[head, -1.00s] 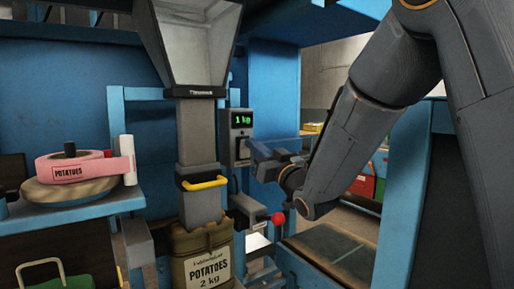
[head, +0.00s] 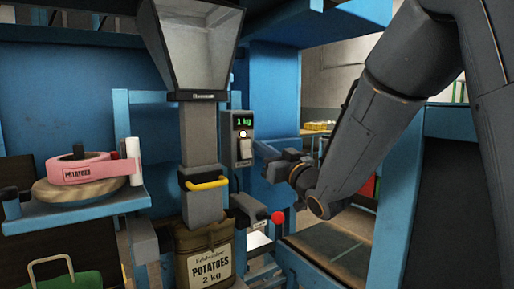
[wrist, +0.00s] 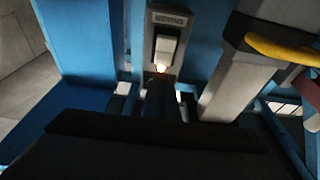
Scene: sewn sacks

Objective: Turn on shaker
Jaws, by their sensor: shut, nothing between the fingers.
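A grey control box (head: 241,124) on the blue frame has a green display reading "1 kg". Below the display are a glowing lamp (head: 243,134) and a white rocker switch (head: 246,149). In the wrist view the switch (wrist: 165,46) sits beside the lit lamp (wrist: 161,69), under a label too blurred to read surely. My gripper (head: 260,158) is shut and empty, just right of the switch and apart from it in the head view. Its dark fingers (wrist: 160,95) point toward the box in the wrist view.
A hopper (head: 198,45) and grey chute with a yellow handle (head: 207,183) stand left of the box. A potato sack (head: 205,262) is beneath. A red-knobbed lever (head: 277,217) juts out below my gripper. A pink label roll (head: 85,169) lies on the left shelf.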

